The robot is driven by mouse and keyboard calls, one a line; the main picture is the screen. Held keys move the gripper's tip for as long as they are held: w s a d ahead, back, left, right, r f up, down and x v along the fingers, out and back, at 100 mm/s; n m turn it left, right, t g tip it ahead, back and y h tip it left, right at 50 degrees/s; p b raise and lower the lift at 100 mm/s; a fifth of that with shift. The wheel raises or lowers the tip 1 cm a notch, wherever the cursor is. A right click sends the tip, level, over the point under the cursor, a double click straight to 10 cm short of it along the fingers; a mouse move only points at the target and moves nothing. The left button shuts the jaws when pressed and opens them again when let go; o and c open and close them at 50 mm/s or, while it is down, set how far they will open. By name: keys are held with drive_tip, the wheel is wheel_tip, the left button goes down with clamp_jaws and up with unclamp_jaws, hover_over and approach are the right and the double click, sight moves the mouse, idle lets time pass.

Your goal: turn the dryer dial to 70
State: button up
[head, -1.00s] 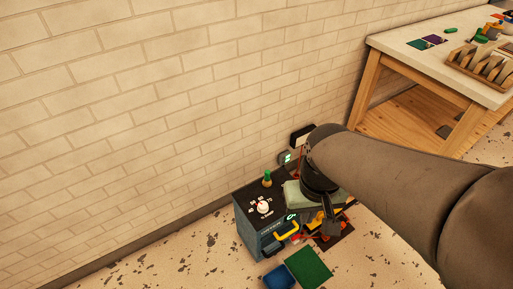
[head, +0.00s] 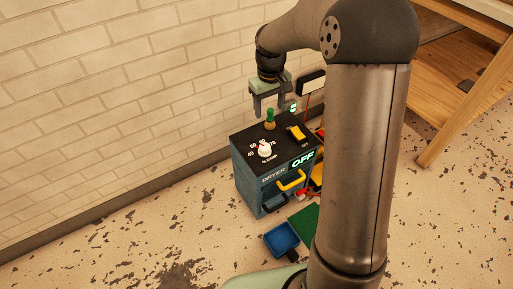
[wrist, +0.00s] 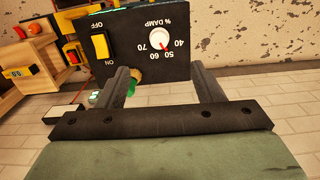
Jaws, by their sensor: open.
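The dryer (head: 262,175) is a dark box on the floor against the wall. Its white dial (head: 264,149) is on the top panel, marked 40 to 70 % DAMP; it also shows in the wrist view (wrist: 160,39). There its red mark appears to point near 50. My gripper (head: 268,108) is open and empty, pointing down above the dryer's back edge, apart from the dial. A green-topped peg (head: 270,117) stands just under it; in the wrist view the peg (wrist: 135,81) shows by the left finger.
A yellow handle (head: 291,180) juts from the front. A blue tray (head: 282,239) and green mat (head: 306,222) lie on the floor. A wooden table (head: 470,70) stands right.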

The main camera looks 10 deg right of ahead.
drive_tip(key=b, duration=0.1)
approach(265, 146)
wheel_tip(265, 146, down, 9)
drive_tip(key=b, duration=0.5)
drive_tip(key=shift+d+r, duration=0.1)
drive_tip(key=shift+r, duration=0.05)
drive_tip(key=shift+c, duration=0.3)
drive_tip(key=c, duration=0.9)
